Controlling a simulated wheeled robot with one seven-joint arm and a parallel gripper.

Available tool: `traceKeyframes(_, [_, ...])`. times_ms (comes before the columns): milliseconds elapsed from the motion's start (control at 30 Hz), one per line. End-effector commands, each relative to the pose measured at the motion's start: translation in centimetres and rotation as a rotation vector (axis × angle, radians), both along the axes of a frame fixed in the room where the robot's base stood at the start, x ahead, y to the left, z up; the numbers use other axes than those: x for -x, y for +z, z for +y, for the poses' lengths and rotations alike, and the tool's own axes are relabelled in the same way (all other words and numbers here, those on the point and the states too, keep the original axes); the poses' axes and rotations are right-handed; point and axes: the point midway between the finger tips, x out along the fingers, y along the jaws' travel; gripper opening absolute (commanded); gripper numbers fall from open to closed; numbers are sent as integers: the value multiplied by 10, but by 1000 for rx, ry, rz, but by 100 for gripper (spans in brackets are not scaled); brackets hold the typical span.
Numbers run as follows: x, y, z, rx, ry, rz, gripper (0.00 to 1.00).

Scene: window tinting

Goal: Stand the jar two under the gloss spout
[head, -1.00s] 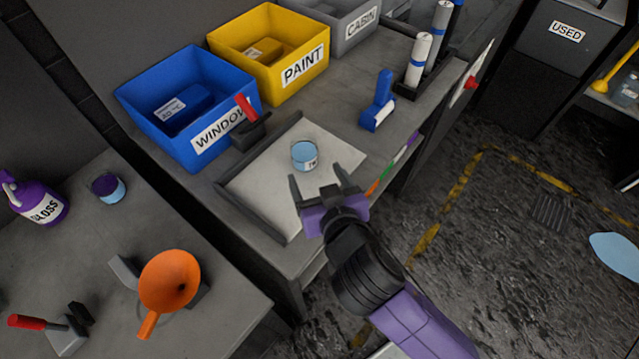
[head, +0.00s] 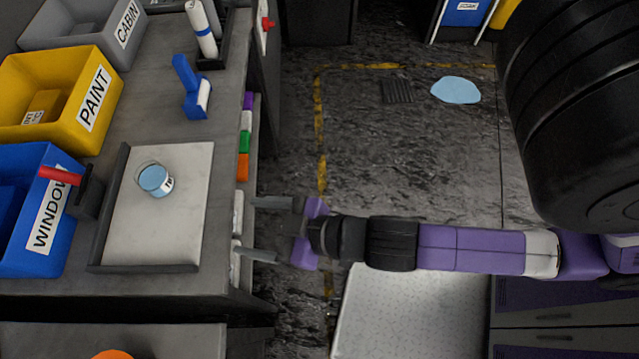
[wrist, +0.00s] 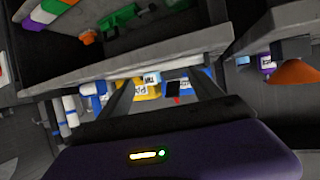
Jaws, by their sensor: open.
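The jar two (head: 154,181) is a small clear jar with light blue contents and a partly readable label. It stands upright on the pale tray mat in the head view. In the wrist view a small white label, probably this jar's (wrist: 152,78), shows between my fingers, past the bench edge. My gripper (head: 258,228) is open and empty, to the right of the bench edge and apart from the jar. The gloss bottle is outside the head view now. A purple item with a white label (wrist: 265,66), possibly that bottle, shows at the right of the wrist view.
The dark-rimmed tray (head: 195,235) holds the jar. Blue window (head: 48,215) and yellow paint (head: 93,97) bins stand left of it, with a red-handled tool (head: 88,190) nearby. A blue tool (head: 190,90) stands behind. An orange funnel (wrist: 296,72) is at right. Floor beside the bench is open.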

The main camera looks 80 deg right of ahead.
Motion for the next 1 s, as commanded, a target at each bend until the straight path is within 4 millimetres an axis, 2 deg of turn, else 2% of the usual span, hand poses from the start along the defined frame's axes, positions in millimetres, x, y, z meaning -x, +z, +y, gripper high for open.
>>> traceKeyframes(33, [23,1,-1,-6,12,0,75])
traceKeyframes(200, [78,24,-2,-28,27,-52,75])
traceKeyframes(300, [102,40,-5,-32,12,-84,75])
traceKeyframes(400, [117,54,-8,-33,-7,-111,75])
traceKeyframes(567, [127,64,-11,-31,-24,-132,79])
traceKeyframes(833, [126,64,-13,-30,-33,-136,79])
traceKeyframes(933, [112,68,-20,-24,-67,-180,79])
traceKeyframes(1000, [94,74,-32,-6,-103,-234,79])
